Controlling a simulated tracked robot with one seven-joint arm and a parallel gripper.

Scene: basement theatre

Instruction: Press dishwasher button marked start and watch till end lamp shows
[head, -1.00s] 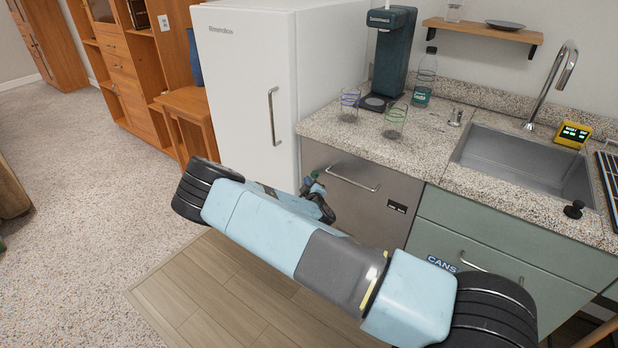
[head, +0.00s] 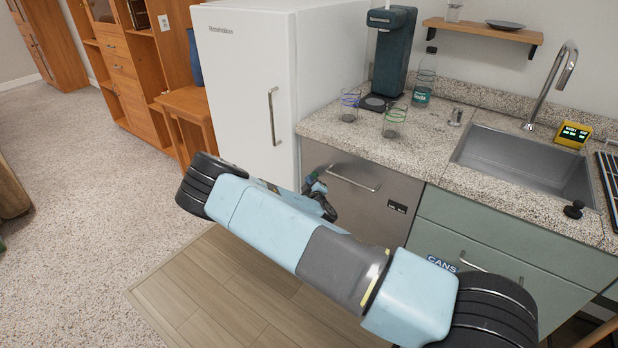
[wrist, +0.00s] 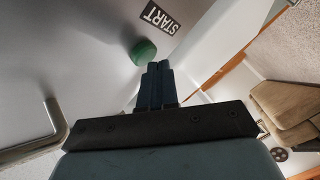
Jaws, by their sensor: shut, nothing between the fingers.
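The dishwasher (head: 362,212) is the grey-fronted unit under the counter, with a bar handle (head: 352,178). A small dark panel with pale marks (head: 397,207) sits at its upper right; I cannot read it or tell if a lamp is lit. In the wrist view a round green button (wrist: 143,51) stands out from the grey front, below a black START label (wrist: 160,17). My gripper (wrist: 157,66) is shut and empty, its fingertips at the button's lower right edge. I cannot tell whether they touch it.
A white fridge (head: 245,85) stands left of the dishwasher. Two glasses, a bottle (head: 423,78) and a drinks machine (head: 391,50) stand on the counter above. A green CANS drawer (head: 500,255) is to the right. Open carpet (head: 90,180) lies left.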

